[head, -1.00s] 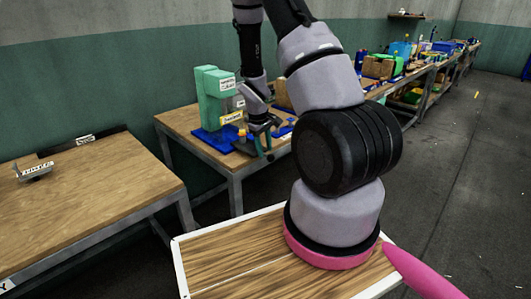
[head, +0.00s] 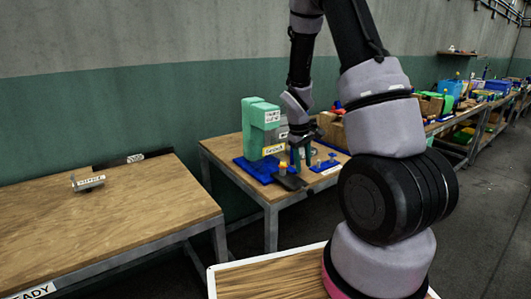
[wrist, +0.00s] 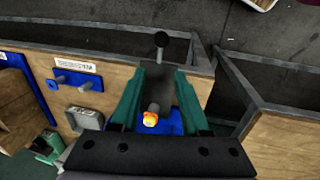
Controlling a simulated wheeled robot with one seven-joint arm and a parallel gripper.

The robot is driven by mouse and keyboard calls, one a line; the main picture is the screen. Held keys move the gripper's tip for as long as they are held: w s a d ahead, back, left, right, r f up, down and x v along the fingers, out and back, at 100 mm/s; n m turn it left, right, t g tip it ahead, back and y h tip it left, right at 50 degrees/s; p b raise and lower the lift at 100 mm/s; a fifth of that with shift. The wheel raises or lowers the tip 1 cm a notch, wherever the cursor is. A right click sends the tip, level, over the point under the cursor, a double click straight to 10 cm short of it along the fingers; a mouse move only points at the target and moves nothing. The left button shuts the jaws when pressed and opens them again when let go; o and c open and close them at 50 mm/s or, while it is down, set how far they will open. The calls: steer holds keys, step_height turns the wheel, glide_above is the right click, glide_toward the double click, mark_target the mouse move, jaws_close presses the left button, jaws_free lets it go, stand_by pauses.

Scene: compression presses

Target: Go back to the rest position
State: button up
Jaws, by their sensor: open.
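My gripper (head: 303,158) is low over the work table, just right of the green press (head: 260,128). In the wrist view its two teal fingers (wrist: 158,92) are spread apart with nothing held between them. Past the fingers, a blue base (wrist: 172,124) shows with a small orange-yellow piece (wrist: 150,119) on it. Whether the fingers touch anything cannot be told.
A wooden table (head: 110,220) at left holds a small labelled grey part (head: 88,183). More cluttered benches run back right beside open grey floor (head: 490,190).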

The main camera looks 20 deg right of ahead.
steer(key=s+a+r+m+t+y, duration=0.1)
steer(key=s+a+r+m+t, duration=0.2)
steer(key=r, duration=0.8)
steer(key=s+a+r+m+y, duration=0.15)
steer(key=s+r, duration=0.25)
steer(key=r, duration=0.6)
steer(key=s+a+r+m+t+y, duration=0.1)
steer(key=s+a+r+m+t, duration=0.2)
steer(key=s+r, duration=0.8)
steer(key=s+a, duration=0.2)
steer(key=s, duration=0.1)
steer(key=shift+a+m, duration=0.35)
steer(key=shift+a, duration=0.05)
